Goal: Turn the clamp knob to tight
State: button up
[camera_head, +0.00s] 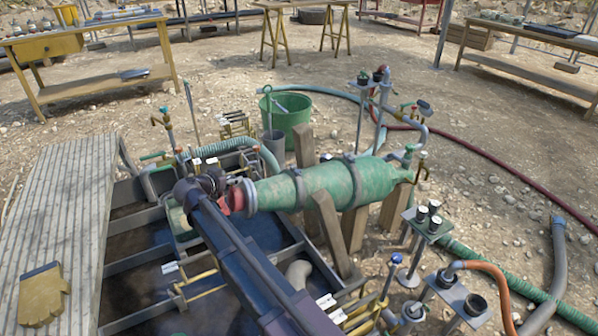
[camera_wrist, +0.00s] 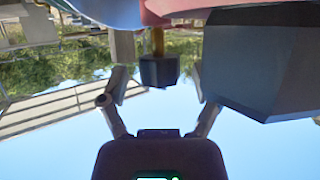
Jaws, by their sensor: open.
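In the wrist view, which shows the scene upside down, a small dark block (camera_wrist: 158,71) sits on a short brass stem. It may be the clamp knob, but no tight marking shows. My gripper (camera_wrist: 157,82) is open, with one finger on each side of the block in the picture. No contact shows, and I cannot tell how far the block is beyond the fingertips. In the head view my dark arm reaches over the tank to the red end piece (camera_head: 236,200) of the green cylinder (camera_head: 320,185). The fingertips and knob are hidden there.
A large grey-blue angular body (camera_wrist: 262,60) is close on the right in the wrist view. Wooden posts (camera_head: 328,230) and a grey band (camera_head: 300,187) surround the cylinder. A green bucket (camera_head: 290,118) stands behind. A plank deck with a yellow glove (camera_head: 42,293) lies left.

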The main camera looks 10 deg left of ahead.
jog(key=shift+n+y, duration=0.3)
jog(key=shift+y, duration=0.1)
jog(key=shift+d+n+y, duration=0.1)
jog(key=shift+n+y, duration=2.2)
jog(key=shift+y, duration=0.4)
jog(key=shift+n+g+y, duration=0.3)
jog(key=shift+n+y, duration=0.9)
jog(key=shift+y, duration=0.2)
jog(key=shift+n+g+y, duration=0.7)
jog(key=shift+n+y, duration=0.3)
jog(key=shift+n, duration=0.1)
jog(key=shift+w+n+g+y, duration=0.1)
jog(key=shift+n+g+y, duration=1.85)
jog(key=shift+n, duration=0.35)
